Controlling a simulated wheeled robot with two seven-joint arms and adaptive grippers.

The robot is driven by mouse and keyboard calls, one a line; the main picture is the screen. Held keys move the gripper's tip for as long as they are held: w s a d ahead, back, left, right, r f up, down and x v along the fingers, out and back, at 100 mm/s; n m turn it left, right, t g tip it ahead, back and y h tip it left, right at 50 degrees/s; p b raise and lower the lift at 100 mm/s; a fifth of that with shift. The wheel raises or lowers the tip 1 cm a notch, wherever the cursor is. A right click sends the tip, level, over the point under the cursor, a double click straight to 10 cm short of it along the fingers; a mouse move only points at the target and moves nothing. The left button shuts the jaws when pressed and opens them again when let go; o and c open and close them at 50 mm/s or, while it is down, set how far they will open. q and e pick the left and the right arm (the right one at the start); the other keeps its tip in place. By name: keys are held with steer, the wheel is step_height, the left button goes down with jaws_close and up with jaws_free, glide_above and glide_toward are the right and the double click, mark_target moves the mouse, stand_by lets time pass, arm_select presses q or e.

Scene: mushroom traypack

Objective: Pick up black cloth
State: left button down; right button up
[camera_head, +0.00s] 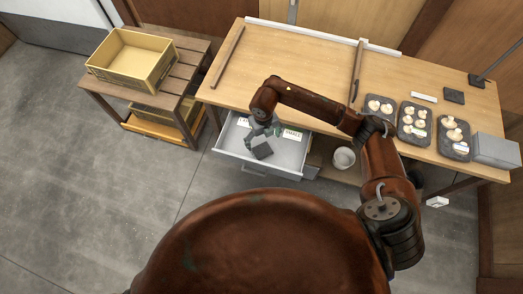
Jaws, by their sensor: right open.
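A dark, squarish folded piece that looks like the black cloth (263,150) lies in the open drawer (226,142) under the wooden table. My right gripper (263,135) points down over the drawer, just behind the cloth in the picture. Its fingers are spread apart and nothing shows between them. I cannot tell whether the fingertips touch the cloth. My left gripper is not in view.
White labelled packets (292,134) lie in the drawer. A white bowl (344,157) sits beneath. A yellow crate (132,58) stands on a slatted stand at left.

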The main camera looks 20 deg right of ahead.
mark_target(262, 149)
steer(key=f, duration=0.5)
steer(key=f+b, duration=0.1)
steer(key=f, duration=0.1)
steer(key=shift+s+a+f, duration=0.1)
steer(key=shift+a+f, duration=0.1)
steer(key=shift+a, duration=0.2)
steer(key=shift+r, duration=0.1)
steer(key=c, duration=1.2)
steer(key=shift+c, duration=0.2)
step_height(262, 149, up, 10)
steer(key=p, duration=0.1)
